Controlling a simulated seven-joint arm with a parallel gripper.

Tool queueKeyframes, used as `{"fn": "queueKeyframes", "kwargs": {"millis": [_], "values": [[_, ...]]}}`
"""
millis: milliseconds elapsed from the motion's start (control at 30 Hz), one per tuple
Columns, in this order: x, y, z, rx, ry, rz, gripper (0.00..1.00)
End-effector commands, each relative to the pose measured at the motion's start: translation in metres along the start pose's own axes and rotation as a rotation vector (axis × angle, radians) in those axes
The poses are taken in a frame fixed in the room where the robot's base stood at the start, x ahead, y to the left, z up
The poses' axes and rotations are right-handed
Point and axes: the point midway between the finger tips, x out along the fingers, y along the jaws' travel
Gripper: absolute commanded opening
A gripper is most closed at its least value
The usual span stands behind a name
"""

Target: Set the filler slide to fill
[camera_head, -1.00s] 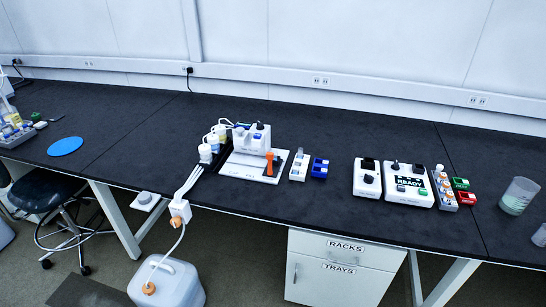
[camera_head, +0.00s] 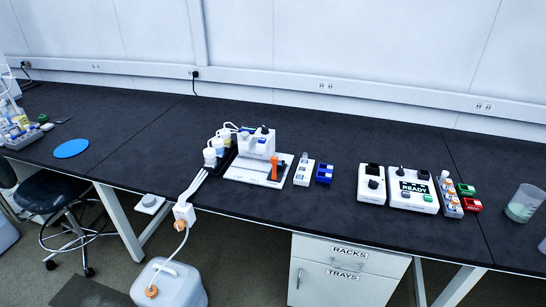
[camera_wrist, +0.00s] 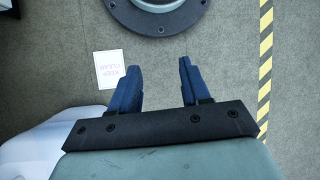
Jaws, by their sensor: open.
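A white filler device (camera_head: 254,143) stands on the black bench in the head view, on a white base plate (camera_head: 238,173). An orange handle (camera_head: 273,168) stands upright in a dark slot on that plate; I cannot tell for sure that this is the filler slide, and its labels are too small to read. My gripper (camera_wrist: 158,80) shows only in the wrist view. Its two dark blue fingers are apart with nothing between them. It is over the floor, away from the filler.
White-capped bottles (camera_head: 209,155) stand left of the filler. A white rack (camera_head: 303,170) and a blue block (camera_head: 323,173) stand close on its right. Further right is a device reading READY (camera_head: 413,197). A stool (camera_head: 52,190) and a white carboy (camera_head: 172,283) are on the floor. The bench front is largely clear.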

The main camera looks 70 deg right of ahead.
Motion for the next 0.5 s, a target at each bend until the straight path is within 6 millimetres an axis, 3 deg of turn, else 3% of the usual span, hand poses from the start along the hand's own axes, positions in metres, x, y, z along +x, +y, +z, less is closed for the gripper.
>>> {"fn": "queueKeyframes", "kwargs": {"millis": [200, 500], "values": [[-0.061, 0.046, -0.027, -0.070, 0.060, -0.037, 0.47], [-0.149, 0.117, -0.038, -0.174, 0.144, -0.070, 0.47]]}}
